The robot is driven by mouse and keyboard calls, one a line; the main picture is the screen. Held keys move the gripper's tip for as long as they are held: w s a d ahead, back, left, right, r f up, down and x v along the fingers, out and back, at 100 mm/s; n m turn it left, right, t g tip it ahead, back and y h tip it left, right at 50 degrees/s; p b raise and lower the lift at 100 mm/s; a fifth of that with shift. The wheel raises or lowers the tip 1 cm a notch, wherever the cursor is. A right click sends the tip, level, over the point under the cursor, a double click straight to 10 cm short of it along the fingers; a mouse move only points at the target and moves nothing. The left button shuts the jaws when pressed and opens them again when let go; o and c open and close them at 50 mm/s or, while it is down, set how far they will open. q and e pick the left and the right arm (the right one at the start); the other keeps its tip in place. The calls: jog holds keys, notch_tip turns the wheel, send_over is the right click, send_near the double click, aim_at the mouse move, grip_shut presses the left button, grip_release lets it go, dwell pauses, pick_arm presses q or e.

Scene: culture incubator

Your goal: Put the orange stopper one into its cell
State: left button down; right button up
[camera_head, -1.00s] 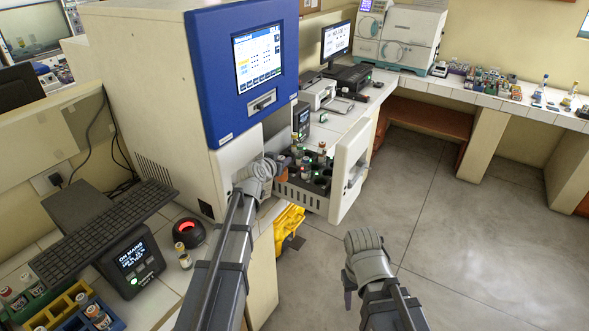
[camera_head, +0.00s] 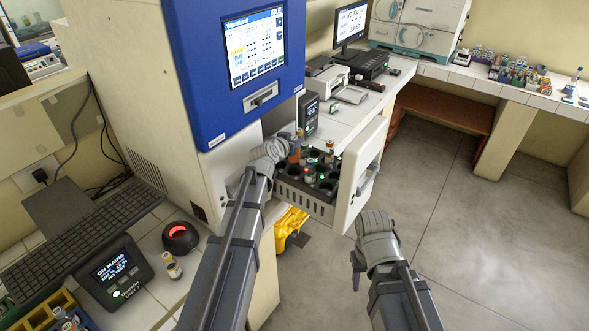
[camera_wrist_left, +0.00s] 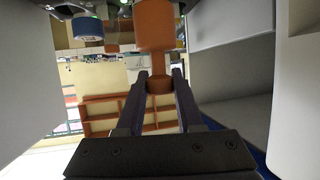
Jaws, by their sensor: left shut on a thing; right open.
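My left gripper (camera_head: 287,147) is at the back left of the open incubator drawer (camera_head: 305,200). It is shut on the orange stopper one (camera_head: 296,152). The left wrist view shows its orange body (camera_wrist_left: 154,25) upright, with the narrower part between the two fingers (camera_wrist_left: 158,84). The drawer has round dark cells, and a few hold capped tubes, including a red-topped one (camera_head: 329,150) and a pale one (camera_head: 309,174). The held piece's lower end and the cell under it are hidden in the head view. My right gripper (camera_head: 357,268) is open and empty, right of the drawer.
The drawer's white front panel (camera_head: 359,175) stands at its right side. The blue-fronted incubator (camera_head: 215,100) rises behind my left arm. A small capped vial (camera_head: 173,267) and a red-lit device (camera_head: 180,236) stand on the left counter. The floor at right is clear.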

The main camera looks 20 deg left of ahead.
aim_at(292, 162)
pick_arm(q)
notch_tip(292, 162, down, 9)
jog(key=b, duration=0.8)
jog(key=shift+r, duration=0.15)
jog(key=c, duration=0.5)
grip_release()
jog(key=shift+c, duration=0.2)
jog(key=shift+r+p, duration=0.15)
jog(key=shift+p, duration=0.15)
jog(key=p+v, duration=0.4)
jog(key=v, duration=0.8)
